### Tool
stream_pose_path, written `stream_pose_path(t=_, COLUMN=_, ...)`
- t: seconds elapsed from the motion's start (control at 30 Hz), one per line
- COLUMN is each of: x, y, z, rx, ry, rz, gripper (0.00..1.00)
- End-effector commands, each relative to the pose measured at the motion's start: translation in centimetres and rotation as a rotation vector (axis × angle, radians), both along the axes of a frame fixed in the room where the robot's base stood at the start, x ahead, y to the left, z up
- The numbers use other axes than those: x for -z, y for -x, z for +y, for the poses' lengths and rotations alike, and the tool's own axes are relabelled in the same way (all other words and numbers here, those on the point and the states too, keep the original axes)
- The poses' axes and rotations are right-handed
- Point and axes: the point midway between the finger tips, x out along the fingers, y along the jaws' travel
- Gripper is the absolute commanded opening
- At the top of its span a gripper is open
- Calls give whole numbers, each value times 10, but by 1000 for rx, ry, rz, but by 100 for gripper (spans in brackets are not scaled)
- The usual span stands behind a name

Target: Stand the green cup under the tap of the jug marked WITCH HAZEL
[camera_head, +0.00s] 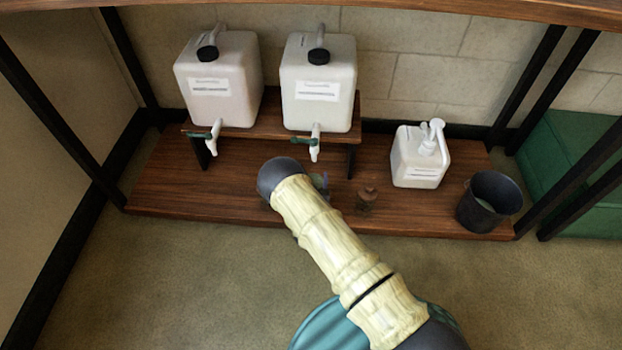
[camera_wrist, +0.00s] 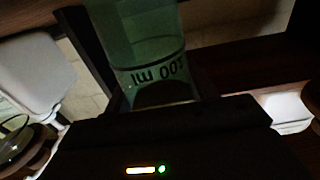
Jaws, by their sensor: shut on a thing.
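Two white jugs stand on a raised wooden shelf in the head view: the left jug (camera_head: 219,80) and the right jug (camera_head: 318,85). Each has a label too small to read, so I cannot tell which is WITCH HAZEL. The left tap (camera_head: 214,135) and right tap (camera_head: 315,142) jut out over the front edge. The clear green cup (camera_wrist: 140,35), marked 100 ml, fills the upper middle of the wrist view. My gripper (camera_wrist: 163,98) is shut on it. In the head view my arm hides most of the gripper and cup, below the right jug's tap.
A white pump bottle (camera_head: 419,157), a small brown bottle (camera_head: 367,200) and a dark bucket (camera_head: 488,202) stand on the lower wooden board (camera_head: 180,190), right of my arm. A green box (camera_head: 570,170) is at far right. The board's left part is clear.

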Motion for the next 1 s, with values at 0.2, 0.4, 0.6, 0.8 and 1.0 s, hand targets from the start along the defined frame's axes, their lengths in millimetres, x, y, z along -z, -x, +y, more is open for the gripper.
stream_pose_path(t=0.2, x=8, y=-1, z=-2, rx=2, ry=4, rz=0, gripper=34)
stream_pose_path(t=0.4, x=13, y=0, z=-1, rx=-1, ry=7, rz=1, gripper=34)
stream_pose_path(t=0.6, x=15, y=-1, z=-1, rx=0, ry=7, rz=2, gripper=79)
stream_pose_path(t=0.8, x=16, y=-1, z=-2, rx=1, ry=7, rz=3, gripper=79)
stream_pose_path(t=1.0, x=4, y=-1, z=-2, rx=1, ry=8, rz=3, gripper=79)
